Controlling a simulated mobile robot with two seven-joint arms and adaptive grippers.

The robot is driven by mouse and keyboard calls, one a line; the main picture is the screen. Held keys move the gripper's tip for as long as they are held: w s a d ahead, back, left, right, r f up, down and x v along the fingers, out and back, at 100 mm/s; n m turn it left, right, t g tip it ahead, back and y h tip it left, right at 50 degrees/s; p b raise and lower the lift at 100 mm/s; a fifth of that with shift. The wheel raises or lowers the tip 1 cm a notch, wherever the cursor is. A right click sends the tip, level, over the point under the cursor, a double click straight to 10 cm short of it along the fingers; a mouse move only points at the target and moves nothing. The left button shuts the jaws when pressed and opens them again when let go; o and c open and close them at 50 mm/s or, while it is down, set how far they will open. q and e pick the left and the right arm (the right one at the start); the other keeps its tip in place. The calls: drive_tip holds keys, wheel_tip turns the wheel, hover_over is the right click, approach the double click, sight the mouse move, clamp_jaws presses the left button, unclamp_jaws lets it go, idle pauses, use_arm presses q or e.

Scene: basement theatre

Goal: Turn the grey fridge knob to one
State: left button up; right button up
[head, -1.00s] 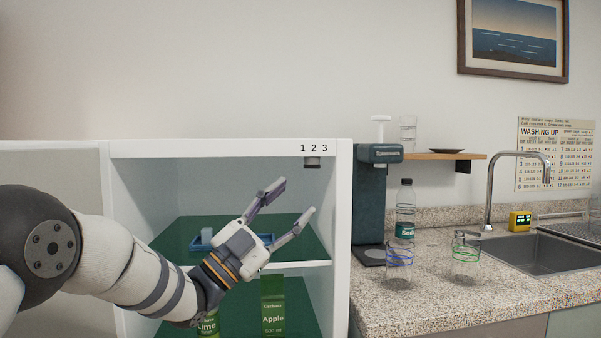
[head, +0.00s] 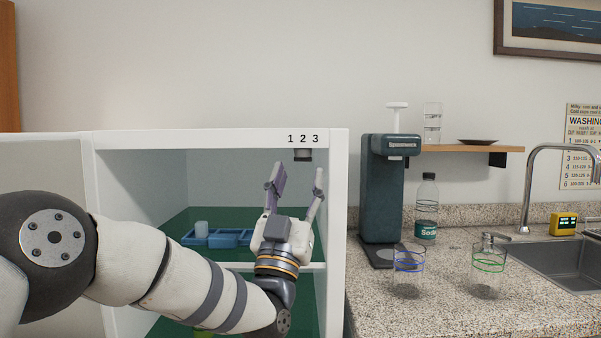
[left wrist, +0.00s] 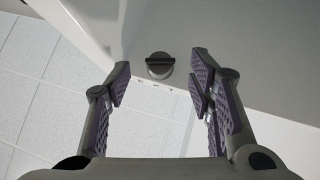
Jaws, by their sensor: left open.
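The grey fridge knob (head: 303,155) hangs under the top front edge of the open fridge (head: 220,140), below the printed numbers 1 2 3 (head: 303,139). In the left wrist view the knob (left wrist: 160,66) is a dark round dial with a raised bar lying across the picture. My left gripper (head: 298,180) is open and points up, below the knob and apart from it. Which number the knob marks is too small to tell. My right gripper is not in view.
Inside the fridge, a blue tray (head: 222,238) sits on the green shelf (head: 180,222). On the counter to the right stand a soda machine (head: 382,200), a soda bottle (head: 427,205) and two glasses (head: 407,275). The fridge's right wall (head: 335,240) is close to my gripper.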

use_arm(q)
drive_tip(key=shift+x, duration=1.3)
clamp_jaws()
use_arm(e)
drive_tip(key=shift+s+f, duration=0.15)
use_arm(q)
drive_tip(key=shift+h, duration=0.5)
drive_tip(key=m+g+h+b, duration=0.2)
drive_tip(key=m+g+h, duration=0.2)
drive_tip(key=g+h, duration=0.2)
drive_tip(key=m+g+h+b, duration=0.3)
drive_tip(key=m+g+h, duration=0.1)
drive_tip(key=g+h, duration=0.2)
drive_tip(key=w+a+m+g+h+b, duration=0.1)
drive_tip(key=m+g+h+b, duration=0.2)
drive_tip(key=g, duration=0.4)
drive_tip(key=shift+w+f+m+h, duration=0.15)
drive_tip(key=shift+m+h, duration=0.35)
drive_tip(key=shift+h, duration=0.9)
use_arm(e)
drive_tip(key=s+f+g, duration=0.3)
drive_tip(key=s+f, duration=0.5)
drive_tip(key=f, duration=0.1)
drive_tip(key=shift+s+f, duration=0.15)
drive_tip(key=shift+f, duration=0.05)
